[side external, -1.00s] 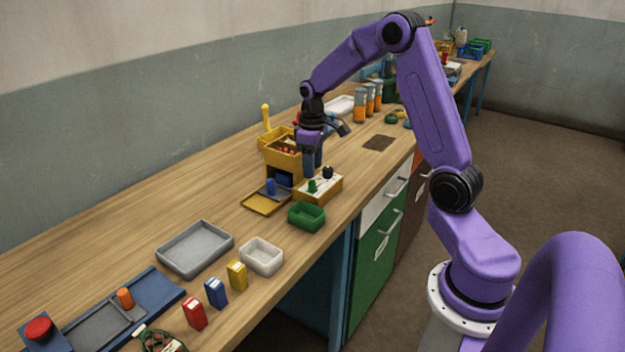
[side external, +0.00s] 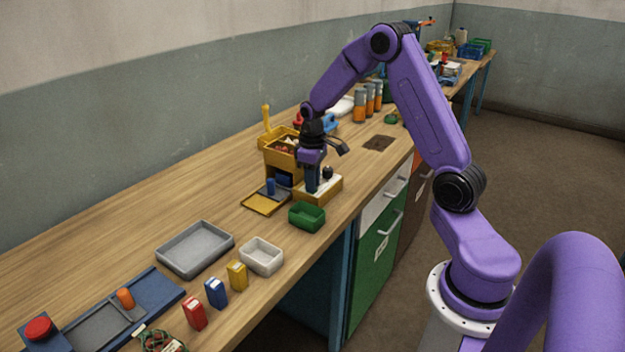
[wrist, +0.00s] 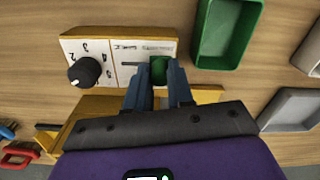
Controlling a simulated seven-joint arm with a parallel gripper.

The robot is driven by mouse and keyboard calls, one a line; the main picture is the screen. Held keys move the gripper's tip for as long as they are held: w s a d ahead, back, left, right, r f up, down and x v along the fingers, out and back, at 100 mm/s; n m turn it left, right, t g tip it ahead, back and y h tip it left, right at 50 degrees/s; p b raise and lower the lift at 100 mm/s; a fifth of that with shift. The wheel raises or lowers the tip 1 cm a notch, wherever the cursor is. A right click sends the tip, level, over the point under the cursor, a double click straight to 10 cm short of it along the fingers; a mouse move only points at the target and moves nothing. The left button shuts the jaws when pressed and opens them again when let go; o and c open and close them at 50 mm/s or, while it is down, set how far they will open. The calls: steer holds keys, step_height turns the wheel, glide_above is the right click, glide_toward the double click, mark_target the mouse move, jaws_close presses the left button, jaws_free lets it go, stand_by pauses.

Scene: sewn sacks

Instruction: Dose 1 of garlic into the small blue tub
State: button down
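The garlic dispenser is probably the yellow hopper (side external: 284,150), with reddish-brown pieces visible inside. Beside it is a yellow box with a white top (wrist: 131,50), a black numbered dial (wrist: 84,72) and a green knob (wrist: 158,70). My gripper (wrist: 160,74) is low over this box, its two dark fingers on either side of the green knob; whether they press on it I cannot tell. A dark blue thing (side external: 284,180) under the hopper may be the small blue tub; it is mostly shaded.
A green tub (side external: 307,216) is just in front of the control box. A white tub (side external: 261,256), grey tray (side external: 195,249) and small red, blue and yellow boxes stand nearer the camera.

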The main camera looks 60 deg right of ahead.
steer(key=shift+d, duration=2.3)
steer(key=c, duration=1)
jaws_free()
steer(key=a, duration=0.4)
steer(key=shift+a, duration=0.3)
step_height(320, 180, up, 18)
steer(key=shift+s+a+f+n, duration=0.55)
steer(key=shift+s+a+n, duration=0.4)
steer(key=shift+s+a, duration=1.9)
steer(key=shift+s+a+f+n, duration=0.75)
steer(key=shift+s+a, duration=1.05)
steer(key=shift+a, duration=2.1)
steer(key=shift+s+a+f+n, duration=0.4)
steer(key=shift+s+a+n, duration=0.7)
steer(key=shift+s+a, duration=1.75)
